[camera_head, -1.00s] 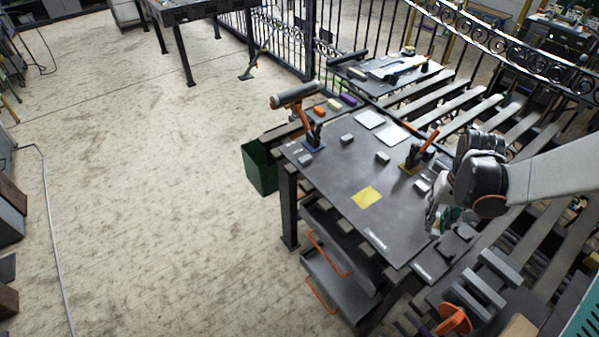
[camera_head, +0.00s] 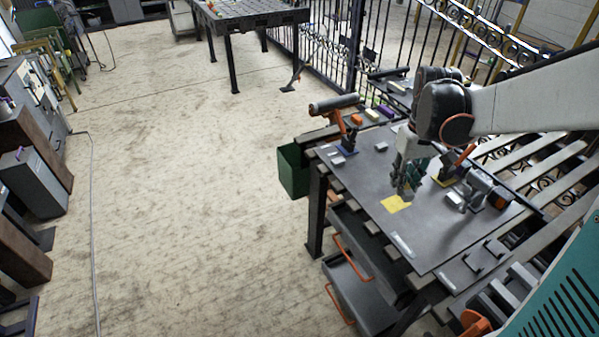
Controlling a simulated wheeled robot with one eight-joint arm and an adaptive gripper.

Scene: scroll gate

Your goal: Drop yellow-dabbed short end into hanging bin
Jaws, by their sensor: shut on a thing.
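The hanging bin (camera_head: 291,172) is dark green and hangs at the left edge of the dark work table (camera_head: 350,192). I cannot make out a yellow dab on that piece. Small grey pieces lie on the table, one near the back (camera_head: 381,147) and one at the left edge (camera_head: 337,161).
An orange clamp tool (camera_head: 350,137) stands at the table's back left, near the bin. A second orange-handled clamp (camera_head: 459,157) and a grey machine (camera_head: 478,188) stand right of my gripper. Drawers with orange handles (camera_head: 352,256) hang below. Open floor lies left.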

